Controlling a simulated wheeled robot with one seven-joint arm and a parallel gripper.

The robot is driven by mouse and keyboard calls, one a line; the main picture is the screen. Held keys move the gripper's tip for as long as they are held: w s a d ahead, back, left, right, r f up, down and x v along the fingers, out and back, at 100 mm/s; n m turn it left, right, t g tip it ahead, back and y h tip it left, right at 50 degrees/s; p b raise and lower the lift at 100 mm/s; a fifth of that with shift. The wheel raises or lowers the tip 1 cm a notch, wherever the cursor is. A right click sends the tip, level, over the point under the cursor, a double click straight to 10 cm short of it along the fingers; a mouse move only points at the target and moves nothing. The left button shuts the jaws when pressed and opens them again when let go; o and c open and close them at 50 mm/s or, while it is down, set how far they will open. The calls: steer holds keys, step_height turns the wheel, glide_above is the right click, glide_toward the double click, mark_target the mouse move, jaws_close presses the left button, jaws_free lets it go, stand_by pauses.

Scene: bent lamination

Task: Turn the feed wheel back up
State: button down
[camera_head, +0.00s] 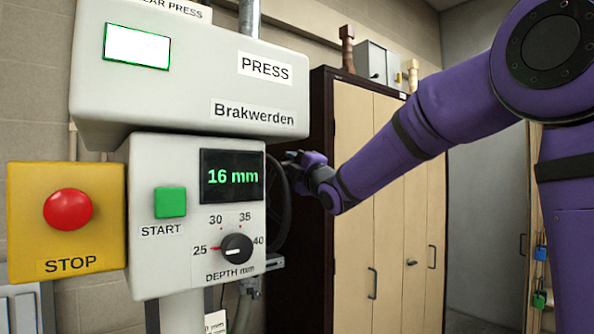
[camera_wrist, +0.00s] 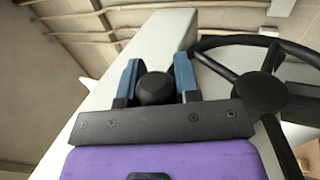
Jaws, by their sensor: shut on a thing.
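The feed wheel is black and spoked, seen nearly edge-on at the press's right side in the head view (camera_head: 287,215). In the wrist view its hub (camera_wrist: 262,92) and spokes show at the right. My gripper (camera_head: 300,158) is at the wheel's upper right edge in the head view. In the wrist view its blue fingers (camera_wrist: 156,68) are closed around a round black knob (camera_wrist: 156,90), which looks like the wheel's handle. The knob's join to the rim is hidden. The press display (camera_head: 232,176) reads 16 mm in green.
The press's control box has a green START button (camera_head: 170,203) and a DEPTH dial (camera_head: 236,248) with its pointer toward 25. A red STOP button (camera_head: 68,209) sits on a yellow box at left. A wooden cabinet (camera_head: 390,200) stands behind my arm.

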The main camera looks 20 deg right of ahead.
steer(key=w+a+g, duration=0.1)
steer(key=w+a, duration=0.1)
steer(key=w, duration=0.4)
steer(key=shift+w+a+r+g, duration=0.15)
steer(key=shift+w+g, duration=0.1)
steer(key=shift+g, duration=0.15)
stand_by(1.2)
steer(key=c, duration=0.8)
jaws_free()
steer(key=shift+w+a, duration=0.1)
steer(key=shift+w, duration=0.1)
steer(key=shift+c, duration=0.2)
steer(key=shift+s, duration=0.1)
